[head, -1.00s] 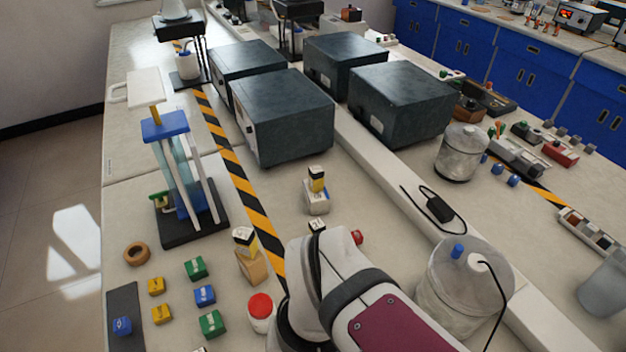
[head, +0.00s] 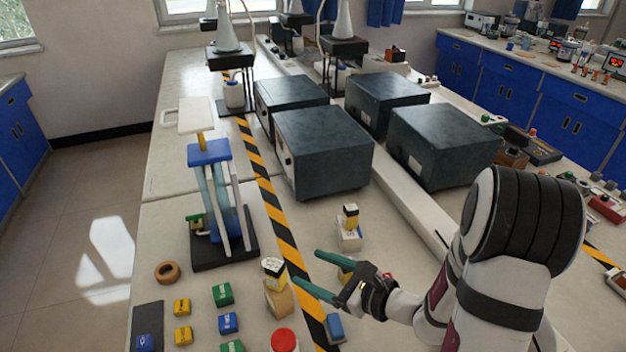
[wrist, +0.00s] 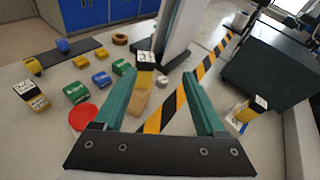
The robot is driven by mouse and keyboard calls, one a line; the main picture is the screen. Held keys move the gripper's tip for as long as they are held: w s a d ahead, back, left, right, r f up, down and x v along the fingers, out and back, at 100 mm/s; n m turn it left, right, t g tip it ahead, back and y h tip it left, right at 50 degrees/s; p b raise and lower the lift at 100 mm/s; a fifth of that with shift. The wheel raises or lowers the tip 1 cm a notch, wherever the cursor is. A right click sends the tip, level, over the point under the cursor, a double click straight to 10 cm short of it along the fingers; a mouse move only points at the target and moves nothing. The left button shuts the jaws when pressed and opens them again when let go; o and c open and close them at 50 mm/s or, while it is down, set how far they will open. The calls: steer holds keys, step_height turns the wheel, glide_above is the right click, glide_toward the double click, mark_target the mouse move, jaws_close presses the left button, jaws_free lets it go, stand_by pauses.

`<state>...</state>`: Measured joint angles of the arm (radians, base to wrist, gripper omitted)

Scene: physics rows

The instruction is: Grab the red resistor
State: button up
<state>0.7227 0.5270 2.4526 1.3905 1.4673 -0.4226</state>
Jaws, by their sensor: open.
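My gripper (head: 308,267) is open, with two green fingers pointing left over the table in the head view. It also shows in the wrist view (wrist: 160,75), with nothing held between its fingers. I cannot pick out a red resistor for certain. A small red part (head: 388,276) shows just behind my gripper in the head view, mostly hidden by it. A red-lidded jar (head: 284,340) stands at the front edge of the head view; its round lid is left of the fingers in the wrist view (wrist: 83,117).
A wooden block with a labelled top (head: 279,298) stands near the fingertips. Small green (head: 223,294), yellow (head: 182,307) and blue blocks (head: 228,323) lie left of it. A blue-topped stand (head: 212,152) and dark boxes (head: 323,150) stand farther back.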

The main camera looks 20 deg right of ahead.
steer(key=s+d+f+m+h, duration=0.1)
steer(key=d+f+m+h, duration=0.2)
steer(key=d, duration=0.3)
steer(key=s+d+f+m+h, duration=0.1)
steer(key=d+f+m+h, duration=0.2)
steer(key=d+f+m, duration=0.1)
steer(key=s+d+f+m+h, duration=0.2)
steer(key=d+f+m+h, duration=0.1)
steer(key=d+f, duration=0.3)
steer(key=shift+d+f+h, duration=0.1)
steer(key=shift+d+h, duration=0.5)
steer(key=shift+d, duration=0.45)
steer(key=x, duration=0.7)
steer(key=shift+w, duration=0.1)
jaws_close()
